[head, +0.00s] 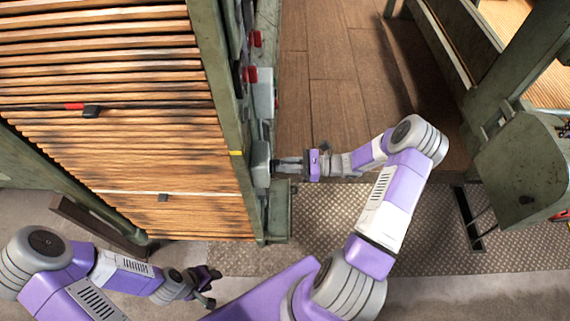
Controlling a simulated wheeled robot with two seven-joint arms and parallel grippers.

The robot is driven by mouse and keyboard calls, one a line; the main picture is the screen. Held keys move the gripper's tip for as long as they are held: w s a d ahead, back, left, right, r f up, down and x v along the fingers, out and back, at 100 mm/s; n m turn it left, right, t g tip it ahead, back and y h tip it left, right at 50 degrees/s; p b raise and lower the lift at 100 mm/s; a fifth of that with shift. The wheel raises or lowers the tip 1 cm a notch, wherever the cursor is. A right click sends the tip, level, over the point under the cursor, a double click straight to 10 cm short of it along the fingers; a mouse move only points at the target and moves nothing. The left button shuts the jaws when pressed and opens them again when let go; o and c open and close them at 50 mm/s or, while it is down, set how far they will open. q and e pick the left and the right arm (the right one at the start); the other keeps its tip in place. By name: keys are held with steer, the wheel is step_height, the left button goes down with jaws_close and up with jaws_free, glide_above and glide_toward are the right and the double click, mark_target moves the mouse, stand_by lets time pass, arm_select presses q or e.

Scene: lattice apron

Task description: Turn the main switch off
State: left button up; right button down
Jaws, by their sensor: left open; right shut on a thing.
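A grey switch box (261,163), which looks like the main switch, is mounted on the side of the green lattice frame (226,100). My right gripper (283,166) reaches it from the right and is shut on its front part, seemingly the handle. The jaws cover that part, so the switch's position cannot be made out. My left gripper (210,286) is open and empty at the lower left, over the floor in front of the frame.
Above the switch, another grey box (263,95) and red knobs (252,74) stick out from the frame's side. Slatted wood (110,60) fills the frame. A brown plank walkway (330,60) lies to the right, with green machinery (525,165) beyond. Patterned metal floor (420,235) is open in front.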

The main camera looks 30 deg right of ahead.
steer(key=shift+n, duration=0.3)
steer(key=n+b, duration=0.1)
steer(key=n, duration=0.3)
steer(key=n+b, duration=0.1)
steer(key=n, duration=0.3)
steer(key=n+b, duration=0.1)
steer(key=n, duration=0.3)
steer(key=shift+s+a+f+n, duration=0.15)
steer(key=shift+s+f+n, duration=0.15)
steer(key=shift+f+n+b, duration=0.1)
steer(key=shift+n+b, duration=0.85)
steer(key=shift+n, duration=1.35)
steer(key=c, duration=1.1)
jaws_free()
steer(key=shift+c, duration=0.2)
